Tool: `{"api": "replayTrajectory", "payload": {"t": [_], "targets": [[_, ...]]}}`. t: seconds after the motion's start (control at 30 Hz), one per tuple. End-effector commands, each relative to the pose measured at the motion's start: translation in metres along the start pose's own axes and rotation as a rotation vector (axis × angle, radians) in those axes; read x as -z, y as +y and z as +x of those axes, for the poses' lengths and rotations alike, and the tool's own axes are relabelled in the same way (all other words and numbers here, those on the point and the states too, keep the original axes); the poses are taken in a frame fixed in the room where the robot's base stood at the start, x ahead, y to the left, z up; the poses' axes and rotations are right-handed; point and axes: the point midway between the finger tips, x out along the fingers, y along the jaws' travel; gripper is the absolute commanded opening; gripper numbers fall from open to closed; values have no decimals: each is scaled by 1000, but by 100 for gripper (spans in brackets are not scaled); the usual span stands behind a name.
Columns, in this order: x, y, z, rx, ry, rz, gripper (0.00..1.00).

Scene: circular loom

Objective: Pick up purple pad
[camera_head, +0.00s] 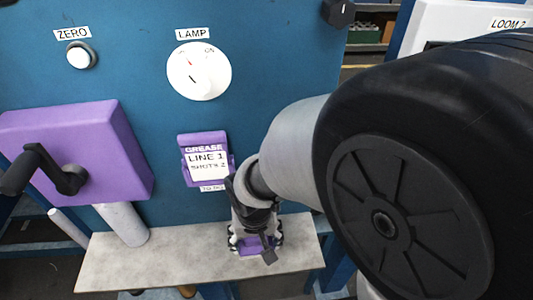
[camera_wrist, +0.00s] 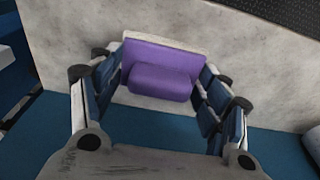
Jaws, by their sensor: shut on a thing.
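The purple pad (camera_wrist: 163,70) is a flat purple plate with a raised purple block on it. In the wrist view it sits between the two fingers of my gripper (camera_wrist: 160,85), over the light grey shelf. In the head view the pad (camera_head: 257,245) shows low between my fingers, partly hidden by them. My gripper (camera_head: 256,238) points down at the shelf and is shut on the pad. I cannot tell whether the pad still touches the shelf.
The pale shelf (camera_head: 180,262) juts from a blue panel (camera_head: 130,70). A purple box with a black crank (camera_head: 85,150) stands left. A purple holder with a "GREASE LINE 1" card (camera_head: 207,162) hangs above the shelf. A white LAMP dial (camera_head: 199,71) and ZERO button (camera_head: 81,55) are higher.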

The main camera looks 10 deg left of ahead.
Motion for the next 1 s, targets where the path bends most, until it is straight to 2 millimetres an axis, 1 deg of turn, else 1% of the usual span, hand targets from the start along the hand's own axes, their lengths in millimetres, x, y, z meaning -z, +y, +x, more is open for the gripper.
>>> {"api": "replayTrajectory", "payload": {"t": [0.27,0.37,0.47,0.57,0.67,0.8,0.9,1.0], "targets": [[0,0,-2,0,1,0,45],[2,0,-9,0,1,0,45],[4,0,-21,1,3,0,45],[6,0,-41,2,4,0,45],[10,-1,-67,3,7,1,45],[15,-1,-109,3,7,1,45],[18,0,-137,2,6,0,45],[20,0,-160,2,5,0,45]]}}
